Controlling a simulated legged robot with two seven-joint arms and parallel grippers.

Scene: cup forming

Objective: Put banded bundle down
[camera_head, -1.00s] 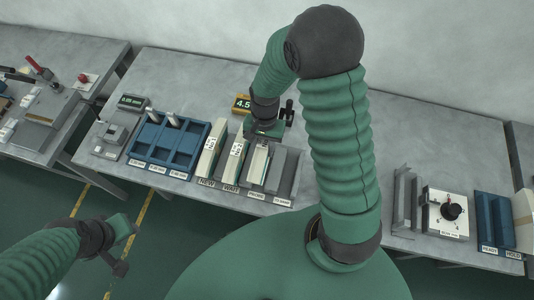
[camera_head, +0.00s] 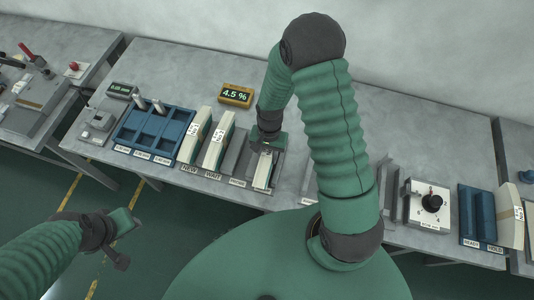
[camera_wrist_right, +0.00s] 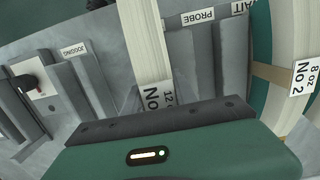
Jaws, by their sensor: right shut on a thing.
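In the head view the bundle is at the rightmost bay of the grey rack (camera_head: 236,160), right of the PROBE bay. The right wrist view shows the bundle (camera_wrist_right: 146,42) with a white label reading "12 oz No", partly hidden by the gripper. Whether its bottom touches the bay floor cannot be told. My left gripper (camera_head: 120,240) hangs over the floor at the lower left, with nothing visible in it.
Two labelled bundles stand in the NEW (camera_head: 196,137) and WAIT (camera_head: 218,142) bays. A blue tray (camera_head: 155,133) is left of them, and a yellow display (camera_head: 236,95) reads 4.5 %. A dial box (camera_head: 430,205) and blue holder (camera_head: 477,215) stand at the right.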

